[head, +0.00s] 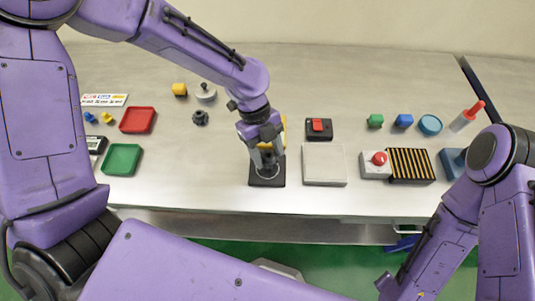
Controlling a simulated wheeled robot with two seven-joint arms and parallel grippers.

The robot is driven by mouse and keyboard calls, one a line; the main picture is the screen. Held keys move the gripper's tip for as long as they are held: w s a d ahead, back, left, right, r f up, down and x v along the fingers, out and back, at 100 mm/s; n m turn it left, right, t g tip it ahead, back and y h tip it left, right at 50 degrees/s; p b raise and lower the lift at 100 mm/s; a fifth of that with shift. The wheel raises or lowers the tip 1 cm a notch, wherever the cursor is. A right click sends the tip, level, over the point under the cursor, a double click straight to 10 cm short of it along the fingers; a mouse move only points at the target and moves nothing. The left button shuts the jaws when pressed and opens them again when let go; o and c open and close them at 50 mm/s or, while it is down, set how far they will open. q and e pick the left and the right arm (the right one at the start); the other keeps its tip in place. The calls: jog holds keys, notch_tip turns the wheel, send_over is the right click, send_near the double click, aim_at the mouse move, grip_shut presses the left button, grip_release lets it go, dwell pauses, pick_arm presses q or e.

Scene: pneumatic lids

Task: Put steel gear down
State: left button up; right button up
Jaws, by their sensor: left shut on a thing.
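My left gripper (267,163) reaches down over a dark square plate (267,183) near the table's front edge. It is shut on a small grey metal piece, which looks like the steel gear (268,171). The fingers hide part of the gear, and I cannot tell whether it touches the plate. My right arm is at the lower right, with its gripper out of view.
A light grey square block (324,164) stands just right of the plate. A yellow object (284,124) is partly hidden behind my left wrist. A red tray (138,120) and a green tray (121,160) lie left. A red button box (377,164) stands right.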

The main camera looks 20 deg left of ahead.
aim_at(264, 153)
pick_arm(q)
jog(key=shift+s+f+p, duration=0.2)
jog(key=shift+f+p, duration=0.15)
jog(key=shift+f, duration=0.2)
jog(key=shift+s+f+p, duration=0.2)
jog(key=shift+f+p, duration=0.15)
jog(key=shift+f, duration=0.15)
jog(key=shift+s+f, duration=0.1)
jog(key=shift+f, duration=0.3)
jog(key=shift+w+f, duration=0.25)
jog(key=shift+w, duration=0.05)
jog(key=o, duration=1.1)
jog(key=shift+c, duration=0.2)
jog(key=shift+o, duration=0.9)
jog(key=shift+s+r, duration=0.1)
jog(key=shift+s, duration=0.05)
pick_arm(e)
jog(key=shift+s+r, duration=0.45)
jog(key=shift+r, duration=0.35)
jog(key=shift+r, duration=0.1)
pick_arm(q)
jog(key=shift+w+a+r, duration=0.15)
jog(key=shift+w+r, duration=0.1)
jog(key=shift+r, duration=0.1)
jog(key=b+v, duration=0.2)
jog(key=v, duration=0.9)
jog(key=shift+r, duration=0.2)
pick_arm(e)
notch_tip(264, 153, down, 2)
jog(key=shift+f, duration=0.2)
